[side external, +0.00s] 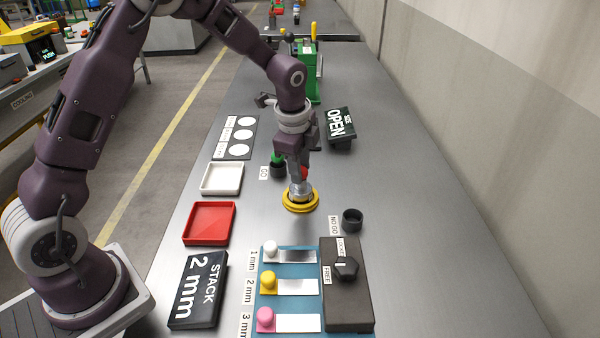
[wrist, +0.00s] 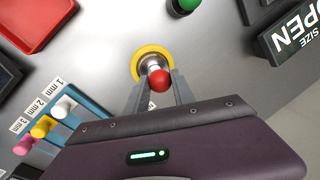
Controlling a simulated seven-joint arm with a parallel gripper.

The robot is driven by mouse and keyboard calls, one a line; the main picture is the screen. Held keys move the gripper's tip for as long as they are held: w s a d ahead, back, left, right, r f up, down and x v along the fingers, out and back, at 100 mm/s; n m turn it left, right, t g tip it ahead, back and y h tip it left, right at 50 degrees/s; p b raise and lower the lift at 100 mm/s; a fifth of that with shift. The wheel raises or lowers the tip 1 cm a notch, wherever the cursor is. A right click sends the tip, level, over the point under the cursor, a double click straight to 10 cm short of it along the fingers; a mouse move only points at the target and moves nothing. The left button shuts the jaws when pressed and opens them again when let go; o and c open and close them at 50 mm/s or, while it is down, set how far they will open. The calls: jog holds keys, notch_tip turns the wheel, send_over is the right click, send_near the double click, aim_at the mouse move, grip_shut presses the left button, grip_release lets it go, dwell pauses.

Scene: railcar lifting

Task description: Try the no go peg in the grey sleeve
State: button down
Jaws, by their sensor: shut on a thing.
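My gripper (side external: 301,174) points down over the grey sleeve (side external: 300,190), which stands in a yellow ring base (side external: 300,205). It is shut on the no go peg, whose red knob (side external: 305,173) shows between the fingers. In the wrist view the red knob (wrist: 159,81) sits over the near side of the grey sleeve (wrist: 151,64) inside the yellow ring (wrist: 140,52). The fingers hide the peg's lower part, so I cannot tell whether its tip is inside the sleeve or just on top. The NO GO holder (side external: 352,220) is empty.
The green go peg (side external: 277,158) stands in its GO holder (side external: 279,171) behind the sleeve. A white tray (side external: 222,179), a red tray (side external: 209,223) and a STACK 2 mm sign (side external: 198,290) lie left. A blue shim board (side external: 289,300) and dark lock box (side external: 346,290) are in front.

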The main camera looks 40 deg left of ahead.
jog(key=shift+w+v, duration=0.15)
jog(key=shift+v, duration=0.75)
jog(key=shift+w+v, duration=0.2)
jog(key=shift+v, duration=0.7)
jog(key=shift+w+v, duration=0.15)
jog(key=shift+v, duration=0.75)
jog(key=shift+a+r, duration=0.1)
jog(key=shift+a, duration=0.1)
